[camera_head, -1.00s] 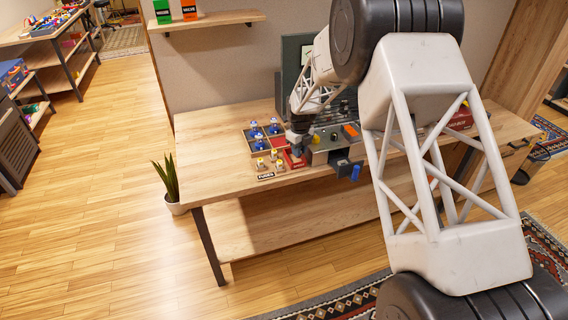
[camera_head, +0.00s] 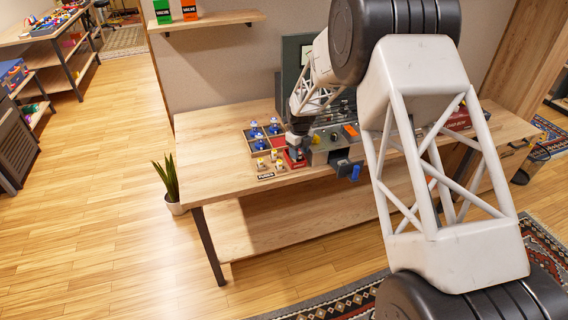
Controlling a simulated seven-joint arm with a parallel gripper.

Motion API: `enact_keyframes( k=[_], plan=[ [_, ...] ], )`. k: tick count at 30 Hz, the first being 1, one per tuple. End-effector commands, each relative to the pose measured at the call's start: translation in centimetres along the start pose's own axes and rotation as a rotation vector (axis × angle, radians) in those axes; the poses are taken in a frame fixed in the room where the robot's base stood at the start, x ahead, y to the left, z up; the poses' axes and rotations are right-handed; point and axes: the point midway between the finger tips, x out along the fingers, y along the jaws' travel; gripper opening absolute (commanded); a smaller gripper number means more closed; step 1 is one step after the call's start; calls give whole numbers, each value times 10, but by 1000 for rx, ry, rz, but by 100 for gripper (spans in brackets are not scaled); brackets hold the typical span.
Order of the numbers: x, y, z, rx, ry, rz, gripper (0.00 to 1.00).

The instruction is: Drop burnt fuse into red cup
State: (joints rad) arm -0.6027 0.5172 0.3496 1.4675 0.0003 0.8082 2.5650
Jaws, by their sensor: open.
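My gripper (camera_head: 298,146) is small in the view, low over the bench beside the grey device. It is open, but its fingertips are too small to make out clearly. Just below it is a small red container (camera_head: 294,160), likely the red cup, partly covered by the gripper. Several yellow-and-white fuses (camera_head: 269,164) stand left of it behind a dark label reading FUSES. I cannot pick out the burnt fuse.
A wooden tray with blue-topped parts (camera_head: 259,135) lies left of the gripper. The grey device (camera_head: 330,146) has knobs and an open dark front part with a blue piece (camera_head: 354,172). The workbench (camera_head: 205,160) is clear at left. A potted plant (camera_head: 170,185) stands beside it.

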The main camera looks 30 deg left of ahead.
Motion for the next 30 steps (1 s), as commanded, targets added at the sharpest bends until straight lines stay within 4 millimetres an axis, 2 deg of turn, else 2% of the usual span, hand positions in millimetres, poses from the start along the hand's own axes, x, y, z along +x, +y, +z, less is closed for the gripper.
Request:
enact_keyframes(
  k=[8,21,30],
  plan=[
    [-21,-2,0,1,-2,-2,51],
    [-71,0,0,0,-1,-1,51],
    [-78,0,0,0,-1,-1,51]
  ],
)
